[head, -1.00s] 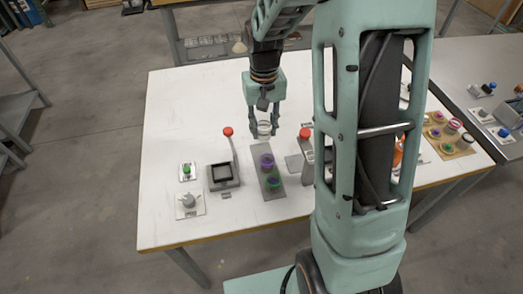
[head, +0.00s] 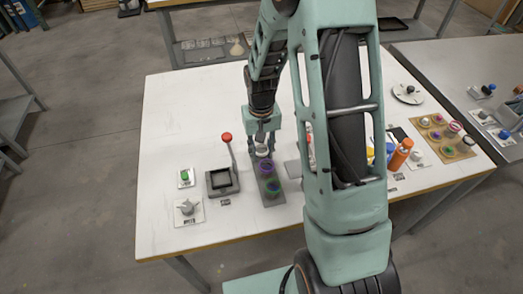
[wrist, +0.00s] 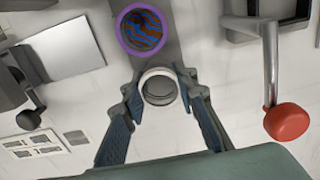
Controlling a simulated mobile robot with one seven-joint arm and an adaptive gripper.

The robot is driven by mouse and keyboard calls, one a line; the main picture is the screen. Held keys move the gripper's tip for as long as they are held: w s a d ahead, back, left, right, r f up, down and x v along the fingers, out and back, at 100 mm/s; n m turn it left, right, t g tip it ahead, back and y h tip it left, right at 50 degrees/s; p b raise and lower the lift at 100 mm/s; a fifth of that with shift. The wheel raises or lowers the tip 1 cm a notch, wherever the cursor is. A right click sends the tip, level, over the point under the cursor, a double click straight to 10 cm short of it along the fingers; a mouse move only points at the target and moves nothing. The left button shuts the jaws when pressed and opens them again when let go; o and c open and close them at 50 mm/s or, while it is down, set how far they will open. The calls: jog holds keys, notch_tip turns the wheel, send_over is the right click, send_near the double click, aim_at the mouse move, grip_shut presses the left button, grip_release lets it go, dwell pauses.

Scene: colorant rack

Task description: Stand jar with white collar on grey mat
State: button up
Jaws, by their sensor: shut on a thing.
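The jar with the white collar (head: 262,150) is between the fingers of my gripper (head: 261,154). In the wrist view both fingertips press on opposite sides of its white collar (wrist: 158,73), and I look down into its dark opening. The grey mat (head: 275,203) is a narrow strip on the white table. The held jar is over or at the far end of the mat, upright as far as I can tell. I cannot tell whether its base touches the mat. A purple-collar jar (head: 265,168) and a green-collar jar (head: 273,188) stand on the mat, nearer the head camera.
A grey device with a red-knobbed lever (head: 226,137) stands left of the mat. A green button (head: 185,175) and a grey knob (head: 187,207) lie farther left. An orange bottle (head: 400,153) and a tan jar board (head: 440,135) are at right. The table's far left is clear.

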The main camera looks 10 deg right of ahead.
jog(key=o, duration=1.1)
jog(key=shift+o, duration=0.2)
notch_tip(320, 180, up, 12)
jog(key=shift+r, duration=0.1)
